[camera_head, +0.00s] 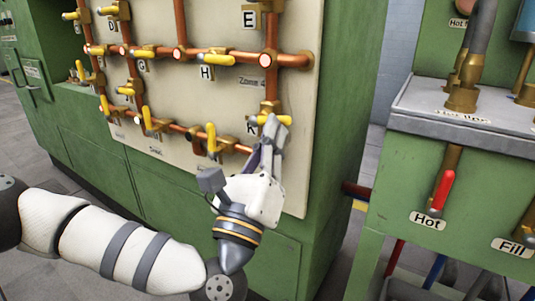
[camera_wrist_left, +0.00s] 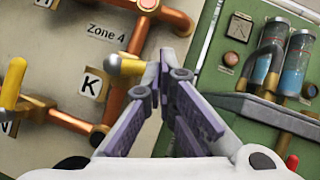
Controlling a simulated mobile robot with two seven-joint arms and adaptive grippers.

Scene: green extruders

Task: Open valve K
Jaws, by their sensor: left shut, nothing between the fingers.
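Valve K has a yellow handle (camera_head: 284,120) lying roughly horizontal across a vertical copper pipe, at the lower right of the beige panel. Its "K" label (camera_head: 251,128) is partly covered by my gripper. My left gripper (camera_head: 271,128) is at the valve, its fingers pointing up at the handle. In the left wrist view the yellow handle (camera_wrist_left: 125,66) shows just left of the shut fingertips (camera_wrist_left: 163,66), and the "K" label (camera_wrist_left: 91,85) is clear. The fingertips are very close to the handle's end; I cannot tell whether they touch. Nothing is between the fingers. My right gripper is not in view.
Valve H (camera_head: 218,59) sits above, with several other yellow valves to the left on the copper pipes. The green cabinet's edge (camera_head: 320,130) is just right of the panel. A separate green unit with a red "Hot" handle (camera_head: 442,190) stands further right.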

